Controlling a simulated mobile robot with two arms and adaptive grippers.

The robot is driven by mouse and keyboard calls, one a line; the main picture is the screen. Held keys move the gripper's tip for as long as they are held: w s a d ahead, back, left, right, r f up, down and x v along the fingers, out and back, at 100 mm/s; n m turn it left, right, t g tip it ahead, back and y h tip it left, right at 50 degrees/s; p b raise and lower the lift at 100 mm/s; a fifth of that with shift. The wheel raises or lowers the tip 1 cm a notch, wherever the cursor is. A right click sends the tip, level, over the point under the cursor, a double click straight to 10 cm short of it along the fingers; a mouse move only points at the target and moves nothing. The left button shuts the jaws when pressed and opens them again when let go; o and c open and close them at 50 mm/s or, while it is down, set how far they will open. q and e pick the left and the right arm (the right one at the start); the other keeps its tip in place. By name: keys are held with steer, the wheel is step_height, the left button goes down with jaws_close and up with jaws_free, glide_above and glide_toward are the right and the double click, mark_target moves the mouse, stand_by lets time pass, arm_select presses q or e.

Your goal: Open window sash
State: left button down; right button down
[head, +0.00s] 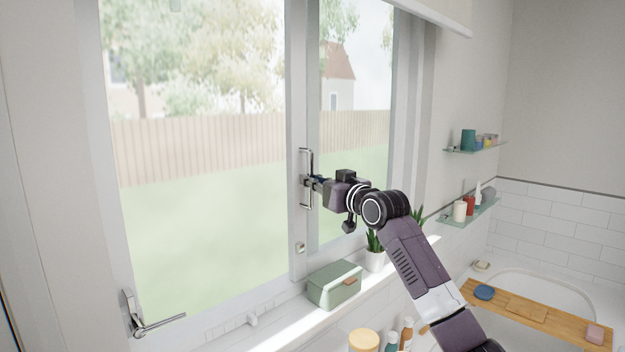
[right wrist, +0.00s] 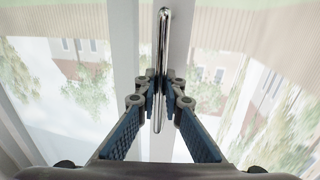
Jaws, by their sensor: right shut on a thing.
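The window has a large left pane (head: 200,200) and a narrower right sash (head: 350,130) with a white frame between them. A vertical metal bar handle (head: 304,160) stands on that middle frame. My right gripper (head: 309,184) is at the handle, its fingers shut on the bar. In the right wrist view the chrome handle (right wrist: 162,60) runs between the two blue-padded fingers (right wrist: 160,95). A lever handle (head: 150,320) sits at the lower left of the left pane's frame. My left gripper is not in view.
On the sill below are a green box (head: 335,285) and a potted plant (head: 375,258). Bottles (head: 400,333) and a round wooden lid (head: 363,341) stand at the front. Glass shelves (head: 470,212) hang on the right wall. A bathtub with a wooden tray (head: 530,310) is at lower right.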

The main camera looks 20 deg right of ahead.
steer(key=shift+d, duration=0.25)
steer(key=shift+a, duration=0.1)
steer(key=c, duration=2.1)
jaws_free()
steer(key=s, duration=0.4)
steer(key=s+d, duration=0.1)
steer(key=s, duration=0.7)
steer(key=shift+d, duration=0.4)
